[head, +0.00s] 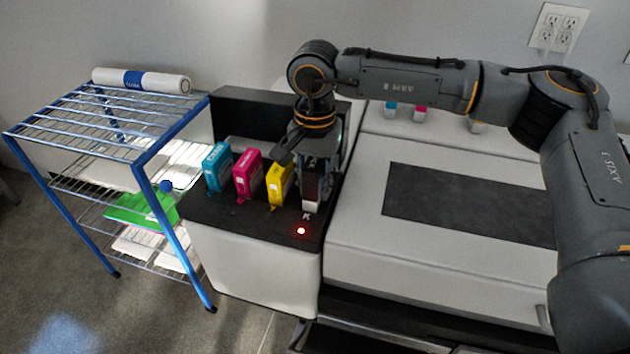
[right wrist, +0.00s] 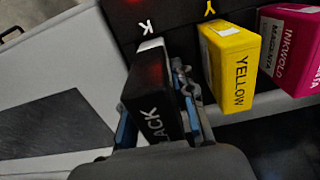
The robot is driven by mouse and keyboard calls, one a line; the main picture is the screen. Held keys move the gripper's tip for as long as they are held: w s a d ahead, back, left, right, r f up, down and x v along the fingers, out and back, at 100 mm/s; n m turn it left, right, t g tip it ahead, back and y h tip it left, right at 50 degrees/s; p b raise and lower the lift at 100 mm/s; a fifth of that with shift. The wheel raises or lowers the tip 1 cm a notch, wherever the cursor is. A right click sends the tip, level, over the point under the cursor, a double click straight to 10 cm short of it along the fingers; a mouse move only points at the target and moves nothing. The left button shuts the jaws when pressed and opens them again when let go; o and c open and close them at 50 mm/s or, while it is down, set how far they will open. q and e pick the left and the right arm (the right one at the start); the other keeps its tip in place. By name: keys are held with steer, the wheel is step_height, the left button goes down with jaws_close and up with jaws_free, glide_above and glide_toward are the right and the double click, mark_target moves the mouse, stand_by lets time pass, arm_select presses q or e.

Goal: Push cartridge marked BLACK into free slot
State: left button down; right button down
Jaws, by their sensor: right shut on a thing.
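The black cartridge (right wrist: 153,100), lettered BLACK on its side, is held between the fingers of my right gripper (right wrist: 158,98). In the head view the right gripper (head: 311,172) points down over the slot position marked K, with the cartridge (head: 312,190) largely covered by it. The cartridge's far end with a white label is close to the K mark in the right wrist view. I cannot tell how deep it sits in the slot. A red light (head: 301,231) glows in front of the K mark. My left gripper is not in view.
Cyan (head: 217,166), magenta (head: 247,173) and yellow (head: 280,184) cartridges stand in a row on the black-topped unit (head: 240,218), the yellow one close beside the gripper. A blue wire rack (head: 150,150) stands left. The large printer's pale top (head: 350,225) lies right.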

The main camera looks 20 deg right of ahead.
steer(key=shift+f, duration=0.2)
steer(key=c, duration=1)
jaws_free()
step_height(320, 180, up, 12)
steer(key=shift+f, duration=0.1)
